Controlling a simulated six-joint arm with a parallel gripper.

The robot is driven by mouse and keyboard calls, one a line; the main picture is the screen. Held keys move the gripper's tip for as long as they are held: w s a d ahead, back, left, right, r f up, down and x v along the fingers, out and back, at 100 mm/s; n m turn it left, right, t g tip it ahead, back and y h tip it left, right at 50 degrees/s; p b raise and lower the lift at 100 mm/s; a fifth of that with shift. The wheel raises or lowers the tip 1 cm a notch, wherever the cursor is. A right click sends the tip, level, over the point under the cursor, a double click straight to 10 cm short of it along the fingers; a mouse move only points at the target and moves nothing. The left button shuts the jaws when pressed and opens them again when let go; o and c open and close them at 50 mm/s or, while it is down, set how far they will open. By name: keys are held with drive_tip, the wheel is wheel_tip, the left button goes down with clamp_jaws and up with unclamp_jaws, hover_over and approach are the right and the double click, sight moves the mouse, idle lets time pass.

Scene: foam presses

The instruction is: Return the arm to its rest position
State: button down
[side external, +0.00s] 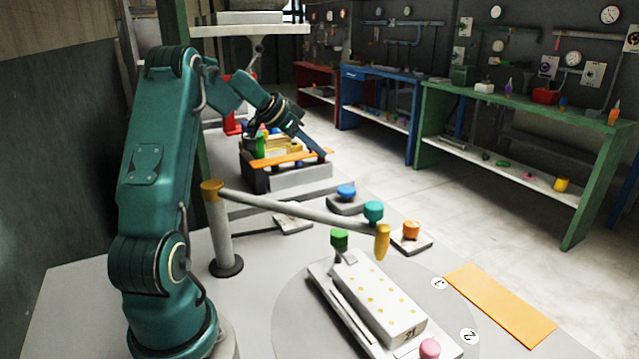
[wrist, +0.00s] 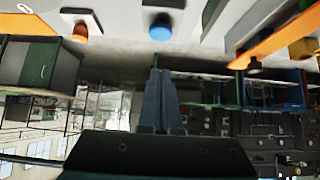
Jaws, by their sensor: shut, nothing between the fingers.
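My arm stands at the left in the side view, bent over at the top, with its forearm reaching right and down. My gripper (side external: 324,154) is at the end of it, shut and empty, in front of or over a bin with coloured items; which one I cannot tell. In the wrist view my gripper (wrist: 159,72) shows as two dark fingers pressed together with nothing between them. That view looks out across the room and appears upside down.
A pivoting grey arm with a yellow tip (side external: 382,242) reaches over the table beside a white foam block (side external: 378,300). Blue (side external: 346,191), teal (side external: 373,210) and orange (side external: 411,229) knobs stand nearby. An orange mat (side external: 500,303) lies at the right. Workbenches line the far wall.

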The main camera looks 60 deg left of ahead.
drive_tip(key=w+d+r+m+h, duration=0.1)
drive_tip(key=w+d+r+m, duration=0.25)
drive_tip(key=d+r, duration=0.4)
drive_tip(key=s+d+m, duration=0.1)
drive_tip(key=s+d, duration=0.2)
drive_tip(key=d, duration=0.4)
drive_tip(key=s+d+r+m+h, duration=0.1)
drive_tip(key=s+d, duration=0.2)
drive_tip(key=d, duration=0.5)
drive_tip(key=s+d+m+g, duration=0.1)
drive_tip(key=s+d, duration=0.2)
drive_tip(key=d, duration=0.4)
drive_tip(key=shift+d+r+h, duration=0.2)
drive_tip(key=shift+h, duration=0.1)
drive_tip(key=s+f+n+g+y, duration=0.2)
drive_tip(key=s+f+n, duration=0.4)
drive_tip(key=s, duration=0.7)
wheel_tip(320, 180, down, 3)
drive_tip(key=shift+s+d+r+y, duration=0.15)
drive_tip(key=shift+s+d+y, duration=0.15)
drive_tip(key=shift+d, duration=0.1)
